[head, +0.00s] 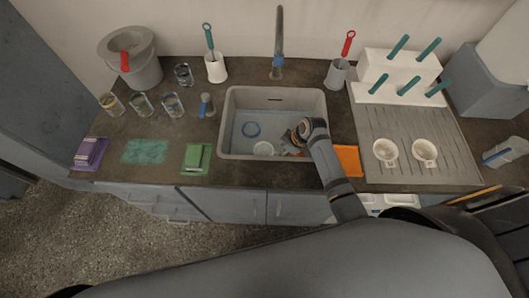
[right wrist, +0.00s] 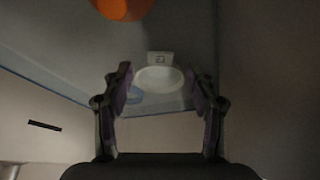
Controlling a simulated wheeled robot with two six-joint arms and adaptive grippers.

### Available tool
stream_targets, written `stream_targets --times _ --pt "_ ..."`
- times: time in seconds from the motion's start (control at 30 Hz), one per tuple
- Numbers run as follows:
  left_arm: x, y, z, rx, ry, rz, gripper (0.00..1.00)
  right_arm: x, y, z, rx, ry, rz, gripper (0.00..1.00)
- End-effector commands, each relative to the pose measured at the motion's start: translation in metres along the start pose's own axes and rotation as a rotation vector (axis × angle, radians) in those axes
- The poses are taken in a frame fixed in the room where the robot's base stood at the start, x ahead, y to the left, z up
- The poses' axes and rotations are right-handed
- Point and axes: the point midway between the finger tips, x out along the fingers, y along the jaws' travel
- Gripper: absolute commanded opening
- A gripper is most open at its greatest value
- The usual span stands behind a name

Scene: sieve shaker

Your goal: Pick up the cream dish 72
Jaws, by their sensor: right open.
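A pale round dish (head: 263,148) lies in the sink near its front wall. In the right wrist view the dish (right wrist: 158,78) shows a square tab with a mark too small to read. My right gripper (head: 294,138) is inside the sink, to the right of the dish in the head view. In the right wrist view my right gripper (right wrist: 159,88) is open, with the dish seen between its fingertips and nothing held. Whether the fingers are level with the dish I cannot tell. My left gripper is not in view.
The sink (head: 234,150) has walls all around and a tap (head: 278,45) behind. Two similar pale dishes (head: 385,151) (head: 425,151) stand on the drainboard (head: 455,170).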

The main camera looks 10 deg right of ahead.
Motion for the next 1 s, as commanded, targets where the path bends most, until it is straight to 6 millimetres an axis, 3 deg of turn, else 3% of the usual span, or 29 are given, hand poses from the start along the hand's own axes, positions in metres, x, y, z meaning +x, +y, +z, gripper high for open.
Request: stream_targets --times 0.23,0.53,1.0 --pt "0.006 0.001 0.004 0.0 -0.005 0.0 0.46 0.045 -0.001 0.0 0.001 0.0 -0.002 0.58" --pt "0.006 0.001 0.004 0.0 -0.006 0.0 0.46 0.051 -0.001 0.0 0.0 0.0 -0.001 0.58" --pt "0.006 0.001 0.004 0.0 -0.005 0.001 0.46 0.051 -0.001 0.0 0.0 0.0 -0.001 0.0"
